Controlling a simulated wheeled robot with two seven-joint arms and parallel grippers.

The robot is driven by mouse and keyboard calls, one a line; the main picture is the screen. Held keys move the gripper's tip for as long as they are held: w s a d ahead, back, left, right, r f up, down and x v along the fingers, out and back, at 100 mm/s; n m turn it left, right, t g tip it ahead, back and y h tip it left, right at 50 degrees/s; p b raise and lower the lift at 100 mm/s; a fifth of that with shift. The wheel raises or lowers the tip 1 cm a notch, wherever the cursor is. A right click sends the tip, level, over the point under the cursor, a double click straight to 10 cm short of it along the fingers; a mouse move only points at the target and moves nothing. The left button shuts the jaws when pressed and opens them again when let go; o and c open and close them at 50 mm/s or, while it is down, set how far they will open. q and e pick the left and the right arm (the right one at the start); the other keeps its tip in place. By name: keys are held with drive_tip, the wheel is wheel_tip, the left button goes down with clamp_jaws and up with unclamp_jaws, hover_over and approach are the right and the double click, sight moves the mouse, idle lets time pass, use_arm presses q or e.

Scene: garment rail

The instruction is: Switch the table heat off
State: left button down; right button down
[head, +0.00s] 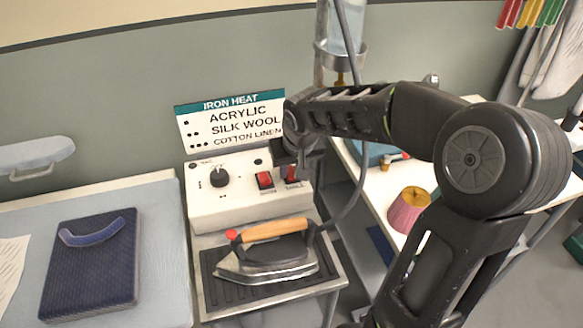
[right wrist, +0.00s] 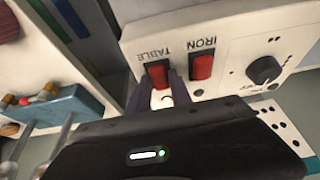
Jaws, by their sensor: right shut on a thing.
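The white control box (head: 225,200) stands behind the iron, with two red rocker switches and a black knob (head: 219,177) on its face. The right-hand red switch is the table switch (head: 292,173); in the right wrist view, it (right wrist: 157,73) sits under the upside-down word TABLE. The iron switch (head: 264,180) is beside it and shows free in the right wrist view (right wrist: 201,66). My right gripper (right wrist: 164,91) is at the table switch, its dark fingers shut on it, partly hiding it. Its rocker position is not clear. My left gripper is not in view.
The iron (head: 270,258) with a wooden handle rests on a dark mat in front of the box. The heat sign (head: 230,120) stands behind. A blue pad (head: 95,265) lies on the left board. A pink-sided round object (head: 408,208) stands on the right shelf.

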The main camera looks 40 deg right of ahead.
sight(292, 177)
drive_tip(key=g+p, duration=0.1)
drive_tip(key=p, duration=0.1)
drive_tip(key=r+g+p, duration=0.1)
drive_tip(key=p, duration=0.1)
drive_tip(key=shift+w+y, duration=0.3)
drive_tip(key=shift+w, duration=0.05)
drive_tip(key=shift+w+d+f+g+p, duration=0.15)
drive_tip(key=shift+f+g+p, duration=0.15)
drive_tip(key=shift+p, duration=0.25)
drive_tip(key=shift+f, duration=0.1)
drive_tip(key=c, duration=1.2)
unclamp_jaws()
drive_tip(key=shift+o, duration=0.2)
wheel_tip(292, 177, up, 8)
drive_tip(key=s+b, duration=0.1)
drive_tip(key=shift+a+b, duration=0.2)
drive_tip(key=shift+b, duration=0.15)
